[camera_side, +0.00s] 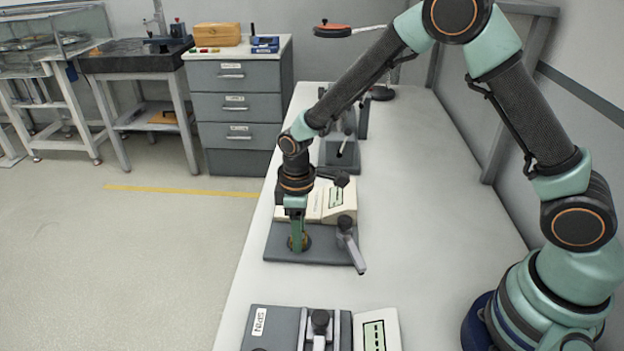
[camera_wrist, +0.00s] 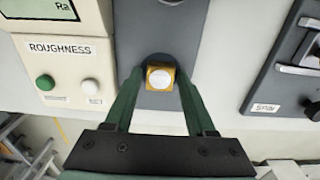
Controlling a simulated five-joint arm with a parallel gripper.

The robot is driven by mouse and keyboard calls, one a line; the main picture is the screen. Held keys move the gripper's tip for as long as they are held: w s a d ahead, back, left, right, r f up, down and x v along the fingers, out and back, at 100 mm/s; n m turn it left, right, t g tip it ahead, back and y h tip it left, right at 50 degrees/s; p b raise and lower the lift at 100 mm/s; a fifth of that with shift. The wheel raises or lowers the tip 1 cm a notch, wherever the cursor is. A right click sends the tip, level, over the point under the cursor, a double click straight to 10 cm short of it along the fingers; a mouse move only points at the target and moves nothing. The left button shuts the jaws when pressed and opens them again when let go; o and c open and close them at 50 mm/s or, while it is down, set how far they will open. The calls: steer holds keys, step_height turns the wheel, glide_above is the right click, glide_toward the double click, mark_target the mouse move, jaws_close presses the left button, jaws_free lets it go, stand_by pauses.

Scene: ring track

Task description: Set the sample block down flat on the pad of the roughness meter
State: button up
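The sample block (camera_wrist: 160,79), brassy with a pale round face on top, sits on the small dark round pad (camera_wrist: 158,58) of the roughness meter (camera_side: 328,202). In the wrist view it looks level, and the pad's rim shows around part of it. My gripper (camera_wrist: 160,72) points down over the pad with one green finger on each side of the block. A narrow gap shows between each fingertip and the block, so the fingers look open. In the side view my gripper (camera_side: 298,245) is low at the pad and mostly hides the block.
The meter's box labelled ROUGHNESS (camera_wrist: 62,65) stands close to the left finger in the wrist view. A grey lever arm (camera_side: 350,245) stands right of the pad. The SPIN station (camera_side: 285,326) is nearer the side camera. Bench at the right is clear.

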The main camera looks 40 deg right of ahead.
steer(key=shift+o, duration=0.3)
step_height(320, 180, up, 12)
steer(key=s+d+r+m+t, duration=0.5)
steer(key=s+d+r+m, duration=0.4)
steer(key=s+d+r, duration=0.2)
steer(key=shift+s+d+r+t, duration=0.15)
steer(key=shift+s+d+t, duration=0.15)
steer(key=shift+s+d, duration=0.55)
steer(key=shift+a, duration=0.2)
steer(key=shift+c, duration=0.5)
